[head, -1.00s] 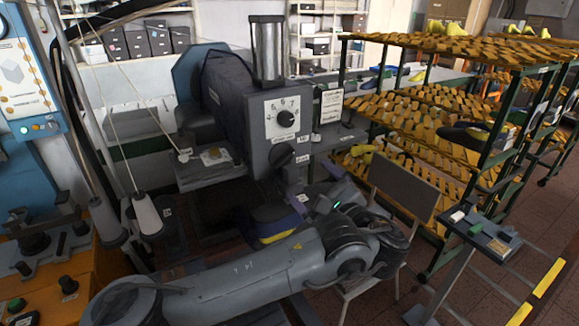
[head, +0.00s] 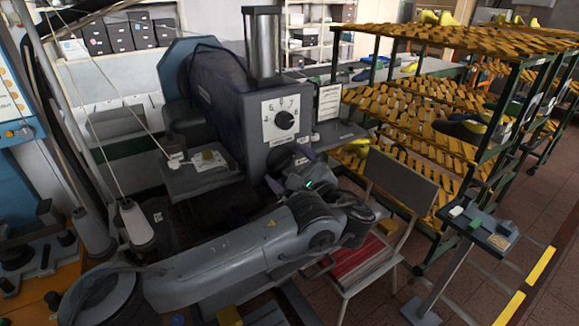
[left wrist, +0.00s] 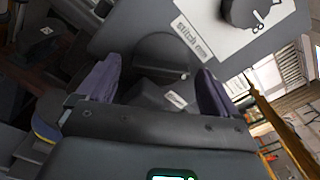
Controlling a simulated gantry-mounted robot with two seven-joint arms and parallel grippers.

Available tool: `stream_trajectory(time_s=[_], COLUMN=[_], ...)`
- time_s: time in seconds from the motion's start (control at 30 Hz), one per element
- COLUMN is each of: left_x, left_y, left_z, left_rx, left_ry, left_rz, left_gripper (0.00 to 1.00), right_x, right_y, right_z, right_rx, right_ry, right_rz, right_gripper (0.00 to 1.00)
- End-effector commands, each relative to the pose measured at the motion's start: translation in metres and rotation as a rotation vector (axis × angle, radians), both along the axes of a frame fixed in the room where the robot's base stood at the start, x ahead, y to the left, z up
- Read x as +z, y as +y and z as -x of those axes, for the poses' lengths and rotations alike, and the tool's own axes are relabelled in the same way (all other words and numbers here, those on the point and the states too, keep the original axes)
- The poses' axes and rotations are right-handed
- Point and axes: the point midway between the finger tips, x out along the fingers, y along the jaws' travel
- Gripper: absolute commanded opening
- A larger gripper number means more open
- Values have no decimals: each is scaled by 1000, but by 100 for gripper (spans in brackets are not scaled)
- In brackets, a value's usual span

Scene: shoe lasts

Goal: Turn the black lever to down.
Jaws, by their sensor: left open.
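The grey machine (head: 240,125) stands in the middle of the head view. Below its numbered dial (head: 285,119) is the black lever (head: 281,157), partly hidden by my left gripper (head: 290,170). In the left wrist view the lever's dark round part (left wrist: 160,55) lies between and beyond the two purple fingers of my left gripper (left wrist: 158,88). The fingers are spread apart with nothing gripped. I cannot tell the lever's exact angle, or whether a finger touches it. My right gripper is not in view.
A folding chair (head: 402,185) stands just right of my left arm. A control stand (head: 485,228) is at the right. A small machine table (head: 200,175) juts out left of the lever.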

Motion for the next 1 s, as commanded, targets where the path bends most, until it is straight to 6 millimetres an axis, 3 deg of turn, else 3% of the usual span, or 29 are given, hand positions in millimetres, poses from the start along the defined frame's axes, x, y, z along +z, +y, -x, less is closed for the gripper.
stream_trajectory(time_s=[0.03,0.4,0.73,1.0], left_x=[0,0,1,3], left_y=[0,0,0,0], left_z=[0,0,0,0], left_rx=[0,0,1,2], left_ry=[0,0,34,135], left_rz=[0,0,-48,-192], left_gripper=[92,38,38,38], right_x=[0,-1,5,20], right_y=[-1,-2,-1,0], right_z=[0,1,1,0], right_rx=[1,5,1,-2], right_ry=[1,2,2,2], right_rz=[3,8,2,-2], right_gripper=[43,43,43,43])
